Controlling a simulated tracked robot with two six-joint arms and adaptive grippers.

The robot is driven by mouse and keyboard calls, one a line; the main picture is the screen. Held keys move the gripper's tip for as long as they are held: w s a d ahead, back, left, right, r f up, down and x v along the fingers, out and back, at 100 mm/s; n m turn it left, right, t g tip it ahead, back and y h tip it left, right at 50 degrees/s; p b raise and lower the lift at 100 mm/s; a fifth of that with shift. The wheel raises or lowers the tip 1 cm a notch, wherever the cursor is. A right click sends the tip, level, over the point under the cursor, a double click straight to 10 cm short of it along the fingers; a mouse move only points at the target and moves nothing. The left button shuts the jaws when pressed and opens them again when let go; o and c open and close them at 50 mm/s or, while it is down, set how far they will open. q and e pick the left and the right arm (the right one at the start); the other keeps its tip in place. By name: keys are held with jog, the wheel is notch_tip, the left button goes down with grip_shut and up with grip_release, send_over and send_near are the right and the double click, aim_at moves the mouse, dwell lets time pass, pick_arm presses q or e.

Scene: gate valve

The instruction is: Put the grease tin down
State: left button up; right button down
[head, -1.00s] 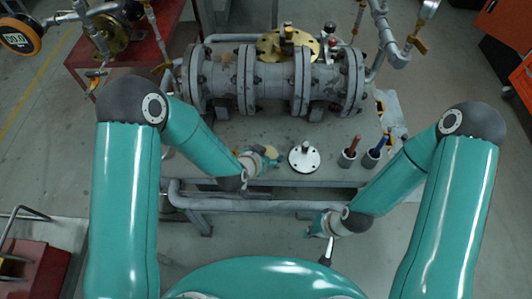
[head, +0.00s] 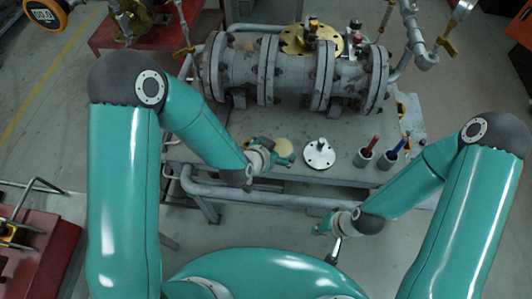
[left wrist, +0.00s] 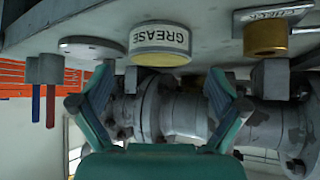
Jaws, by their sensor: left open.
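The grease tin (left wrist: 160,42) has a white band lettered GREASE and a yellowish end. In the left wrist view, where the scene appears upside down, it rests on the bench top. In the head view its pale yellow top (head: 284,146) shows on the bench near the front edge. My left gripper (head: 280,158) is close by it. Its fingers (left wrist: 158,90) are spread apart with nothing between them, and the tin stands beyond the tips, apart from them. My right gripper (head: 324,229) is low in front of the bench; its fingers are too small to read.
A round metal flange (head: 319,154) lies right of the tin. Two grey cups (head: 364,158) with red and blue handles stand further right. The large gate valve (head: 300,73) fills the back of the bench (head: 243,127). A brass part (left wrist: 265,38) shows in the left wrist view.

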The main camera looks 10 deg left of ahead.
pick_arm(q)
jog(key=v, duration=0.8)
jog(key=shift+b, duration=0.4)
